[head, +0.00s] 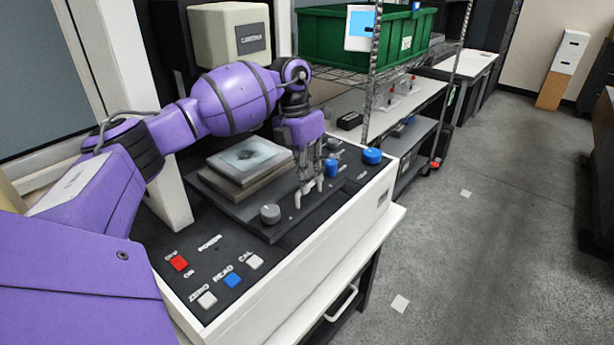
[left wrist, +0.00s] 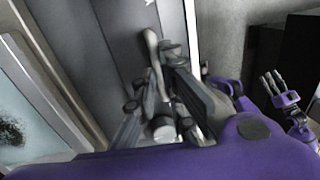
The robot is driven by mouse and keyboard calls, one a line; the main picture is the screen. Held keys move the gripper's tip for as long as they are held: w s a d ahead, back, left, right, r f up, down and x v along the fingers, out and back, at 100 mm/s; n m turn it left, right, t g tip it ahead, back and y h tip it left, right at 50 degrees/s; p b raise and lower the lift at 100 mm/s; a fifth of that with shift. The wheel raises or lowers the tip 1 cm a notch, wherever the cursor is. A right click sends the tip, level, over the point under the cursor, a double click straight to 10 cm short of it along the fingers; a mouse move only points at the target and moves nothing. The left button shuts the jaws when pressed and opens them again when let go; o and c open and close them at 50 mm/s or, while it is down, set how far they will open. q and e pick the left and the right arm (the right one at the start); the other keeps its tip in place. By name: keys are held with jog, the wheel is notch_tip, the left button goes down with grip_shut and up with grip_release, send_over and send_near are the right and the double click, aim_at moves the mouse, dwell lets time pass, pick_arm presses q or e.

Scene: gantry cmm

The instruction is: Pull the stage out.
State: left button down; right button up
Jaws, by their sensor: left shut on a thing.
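The stage (head: 285,222) is a dark flat plate on the machine's black top, carrying a grey block with a glassy square (head: 248,158) that has a dark smudge. The square also shows at the left edge of the left wrist view (left wrist: 22,125). My left gripper (head: 309,189) points down at the stage's front part and is shut on a pale handle (left wrist: 153,50), which shows between its fingers in the left wrist view. The fingers hide much of the handle in the head view. My right gripper (left wrist: 278,90) shows only in the left wrist view, small, at the right, its jaw state unclear.
A grey knob (head: 270,214) and blue knobs (head: 372,156) stand near the stage. Red, blue and white buttons (head: 232,280) are on the near panel. A white upright column (head: 165,190) stands behind my arm. Wire shelves with a green bin (head: 335,40) are beyond. The floor at right is clear.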

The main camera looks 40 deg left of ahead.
pick_arm(q)
jog(key=shift+d+r, duration=0.1)
jog(key=shift+d, duration=0.2)
jog(key=d, duration=0.2)
jog(key=d+p, duration=0.1)
jog(key=d, duration=0.1)
jog(key=d+p, duration=0.1)
jog(key=d, duration=0.1)
jog(key=shift+s+d+r, duration=0.15)
jog(key=shift+s+d, duration=0.15)
jog(key=d+p, duration=0.1)
jog(key=d, duration=0.6)
jog(key=shift+s+f, duration=0.2)
jog(key=shift+f, duration=0.05)
jog(key=c, duration=1.9)
grip_release()
jog(key=shift+o, duration=0.2)
